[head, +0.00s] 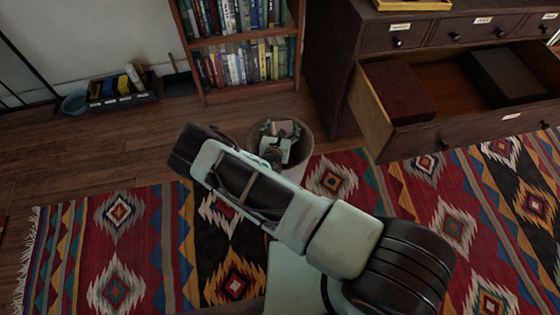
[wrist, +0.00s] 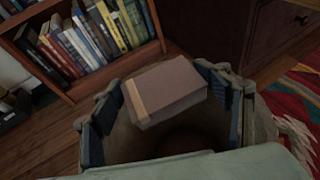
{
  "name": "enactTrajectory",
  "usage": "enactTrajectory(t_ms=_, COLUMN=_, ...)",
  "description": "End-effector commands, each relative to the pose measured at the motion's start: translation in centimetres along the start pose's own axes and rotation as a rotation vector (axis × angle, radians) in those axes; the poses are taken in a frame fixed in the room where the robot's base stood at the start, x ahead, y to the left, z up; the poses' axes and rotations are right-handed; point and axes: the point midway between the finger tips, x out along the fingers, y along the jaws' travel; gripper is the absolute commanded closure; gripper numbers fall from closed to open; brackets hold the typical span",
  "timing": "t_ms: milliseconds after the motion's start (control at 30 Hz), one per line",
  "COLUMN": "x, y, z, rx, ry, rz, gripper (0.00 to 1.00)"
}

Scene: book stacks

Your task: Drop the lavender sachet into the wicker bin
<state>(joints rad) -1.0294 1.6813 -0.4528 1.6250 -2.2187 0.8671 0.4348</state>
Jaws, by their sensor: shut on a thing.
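The lavender sachet (wrist: 172,91) looks like a dusty mauve block with a tan band along its left side. My gripper (wrist: 164,98) is shut on it, with a blue-padded finger at either side. In the head view the sachet (head: 287,127) shows small between the fingers of my gripper (head: 278,138). The wicker bin (head: 307,143) stands on the floor in front of the bookcase, partly hidden by my arm. The sachet is over the bin's mouth; its exact height above the rim is hard to tell. The dark inside of the bin (wrist: 204,127) shows below the sachet.
A bookcase (head: 202,43) stands behind the bin. A dark dresser (head: 335,65) with an open drawer (head: 375,112) holding boxes is to the right. A low book tray (head: 122,101) and a blue bowl (head: 75,103) sit at left. A patterned rug (head: 150,240) covers the floor.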

Motion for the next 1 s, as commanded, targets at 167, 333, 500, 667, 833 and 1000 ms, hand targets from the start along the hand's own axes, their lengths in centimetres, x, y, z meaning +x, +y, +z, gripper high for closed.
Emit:
enactTrajectory(t_ms=167, x=0.0, y=0.0, z=0.0, rx=0.0, ry=0.0, rz=0.0, gripper=0.18)
enactTrajectory(t_ms=333, x=0.0, y=0.0, z=0.0, rx=0.0, ry=0.0, rz=0.0, gripper=0.09)
enactTrajectory(t_ms=500, x=0.0, y=0.0, z=0.0, rx=0.0, ry=0.001, rz=0.0, gripper=0.09)
enactTrajectory(t_ms=667, x=-0.9, y=0.1, z=0.0, rx=0.0, ry=0.001, rz=0.0, gripper=0.09)
enactTrajectory(t_ms=833, x=-3.7, y=0.1, z=0.0, rx=-0.001, ry=0.002, rz=0.001, gripper=0.09)
enactTrajectory(t_ms=1000, x=-7.3, y=0.1, z=0.0, rx=-0.001, ry=0.001, rz=0.002, gripper=0.09)
